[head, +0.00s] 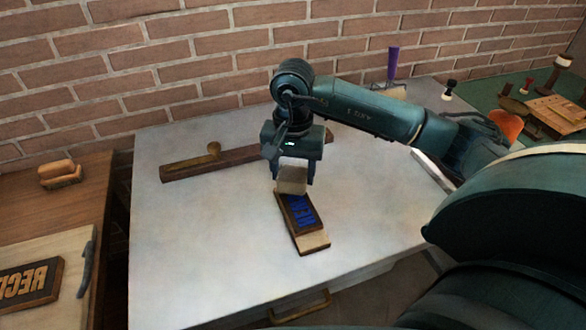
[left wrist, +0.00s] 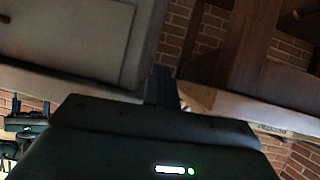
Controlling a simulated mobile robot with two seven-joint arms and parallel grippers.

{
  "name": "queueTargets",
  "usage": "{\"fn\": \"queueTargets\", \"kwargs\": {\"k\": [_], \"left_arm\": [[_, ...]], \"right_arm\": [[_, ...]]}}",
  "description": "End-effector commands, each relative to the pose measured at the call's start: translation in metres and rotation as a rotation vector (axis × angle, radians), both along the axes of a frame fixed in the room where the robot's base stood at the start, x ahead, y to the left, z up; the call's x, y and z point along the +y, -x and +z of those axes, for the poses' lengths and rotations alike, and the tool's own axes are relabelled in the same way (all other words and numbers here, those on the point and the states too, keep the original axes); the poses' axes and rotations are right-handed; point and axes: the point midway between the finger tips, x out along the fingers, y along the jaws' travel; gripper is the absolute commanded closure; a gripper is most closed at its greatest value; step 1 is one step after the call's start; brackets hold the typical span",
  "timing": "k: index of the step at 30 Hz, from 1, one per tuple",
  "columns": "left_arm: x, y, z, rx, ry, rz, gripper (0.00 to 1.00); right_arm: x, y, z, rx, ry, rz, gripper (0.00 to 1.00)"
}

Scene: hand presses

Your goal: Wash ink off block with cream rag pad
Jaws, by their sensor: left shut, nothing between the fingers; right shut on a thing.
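The block (head: 300,212) is a dark wooden plate with raised letters in blue ink. My right gripper (head: 292,172) points down and is shut on the cream rag pad (head: 291,182). The pad is at the far end of the block and covers part of it; I cannot tell whether it touches the letters. My left gripper (left wrist: 164,85) shows only in the left wrist view, shut and empty, away from the block.
A long wooden bar with a brass knob (head: 208,160) lies at the back of the grey table (head: 200,240). A wooden table at left holds a lettered block (head: 30,283) and a wooden-handled tool (head: 58,172). A green-topped table with tools stands at right. The grey table's left front is clear.

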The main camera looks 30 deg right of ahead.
Motion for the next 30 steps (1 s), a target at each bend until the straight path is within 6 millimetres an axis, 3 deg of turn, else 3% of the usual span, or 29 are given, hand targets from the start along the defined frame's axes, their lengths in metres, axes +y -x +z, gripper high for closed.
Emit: {"fn": "queueTargets", "kwargs": {"k": [30], "left_arm": [[0.000, 0.000, -0.017, -0.003, 0.000, -0.004, 1.00]], "right_arm": [[0.000, 0.001, -0.018, 0.000, 0.000, 0.000, 0.64]]}}
